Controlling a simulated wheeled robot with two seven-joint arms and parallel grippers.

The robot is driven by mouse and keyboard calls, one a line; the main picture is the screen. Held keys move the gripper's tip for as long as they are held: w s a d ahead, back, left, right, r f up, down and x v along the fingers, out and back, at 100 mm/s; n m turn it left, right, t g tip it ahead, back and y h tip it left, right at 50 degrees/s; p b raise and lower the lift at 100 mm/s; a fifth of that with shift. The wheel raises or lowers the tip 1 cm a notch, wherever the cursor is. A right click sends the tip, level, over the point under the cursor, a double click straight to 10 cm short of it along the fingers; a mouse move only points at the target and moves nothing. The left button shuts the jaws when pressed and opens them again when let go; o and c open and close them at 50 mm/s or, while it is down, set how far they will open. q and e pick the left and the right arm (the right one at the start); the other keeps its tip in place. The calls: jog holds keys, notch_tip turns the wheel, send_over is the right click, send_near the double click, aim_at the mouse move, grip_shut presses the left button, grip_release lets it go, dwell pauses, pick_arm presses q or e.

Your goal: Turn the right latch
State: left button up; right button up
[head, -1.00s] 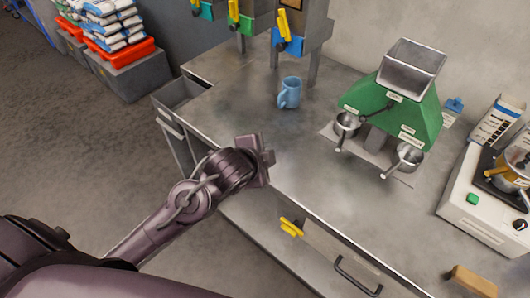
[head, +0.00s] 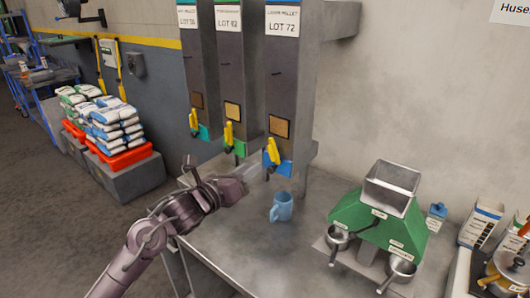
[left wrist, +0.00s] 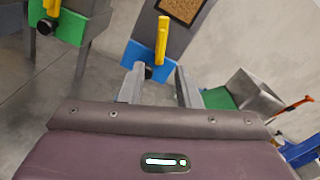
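The right latch is a yellow handle (head: 273,151) on a blue plate (head: 284,168) at the foot of the LOT 72 hopper. It stands roughly upright. My left gripper (head: 247,170) is just left of this plate in the head view. In the left wrist view the latch (left wrist: 162,40) stands ahead of my left gripper (left wrist: 159,88), whose two fingers are apart with nothing between them. A dark knob (left wrist: 148,73) shows low on the blue plate. Contact with the latch does not show. My right gripper is not in view.
Two more yellow latches, on a green plate (head: 238,148) and a teal plate (head: 205,132), are to the left. A blue mug (head: 281,206) stands on the counter below the hopper. A green splitter (head: 345,213) with metal cups is to the right.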

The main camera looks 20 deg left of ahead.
aim_at(270, 154)
pick_arm(q)
jog(key=p+x, duration=0.1)
jog(key=x, duration=0.1)
jog(key=p+x, duration=0.1)
jog(key=x, duration=0.1)
jog(key=p+x, duration=0.1)
jog(key=x, duration=0.1)
jog(key=shift+w+r, duration=0.3)
jog(key=shift+w, duration=0.05)
jog(key=shift+w+d+f, duration=0.15)
jog(key=shift+w+d, duration=0.1)
jog(key=shift+w, duration=0.3)
grip_shut()
